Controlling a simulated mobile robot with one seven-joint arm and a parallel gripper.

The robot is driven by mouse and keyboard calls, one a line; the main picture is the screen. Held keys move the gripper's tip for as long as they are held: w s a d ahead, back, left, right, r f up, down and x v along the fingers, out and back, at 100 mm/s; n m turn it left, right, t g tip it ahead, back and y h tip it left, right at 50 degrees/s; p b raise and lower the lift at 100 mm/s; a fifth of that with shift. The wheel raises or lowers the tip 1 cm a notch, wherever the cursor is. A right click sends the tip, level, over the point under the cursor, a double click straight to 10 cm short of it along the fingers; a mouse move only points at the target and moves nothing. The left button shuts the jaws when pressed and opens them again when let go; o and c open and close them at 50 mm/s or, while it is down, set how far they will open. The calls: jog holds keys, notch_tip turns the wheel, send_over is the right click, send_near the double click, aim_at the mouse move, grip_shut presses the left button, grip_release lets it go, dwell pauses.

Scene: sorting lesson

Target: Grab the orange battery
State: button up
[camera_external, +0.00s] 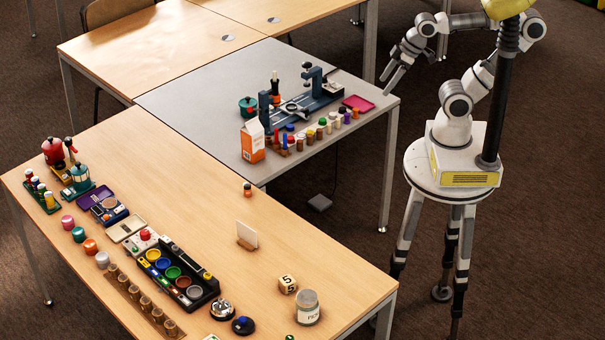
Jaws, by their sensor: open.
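A small upright orange cylinder with a dark end (247,190) stands alone on the near wooden table, close to the grey table. It looks like the orange battery, but it is too small to be sure. My gripper (389,82) is open and empty. It is in the air near the right end of the grey table, well to the right of and behind the cylinder. Nothing covers the cylinder.
The grey table (190,98) holds a dark blue rig (305,103), an orange-white carton (252,141), several small coloured pieces and a magenta tray (357,104). A white card (247,235) stands on the near table (190,200). Around the cylinder the wood is clear.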

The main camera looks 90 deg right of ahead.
jog(key=c, duration=0.3)
jog(key=shift+w, duration=0.1)
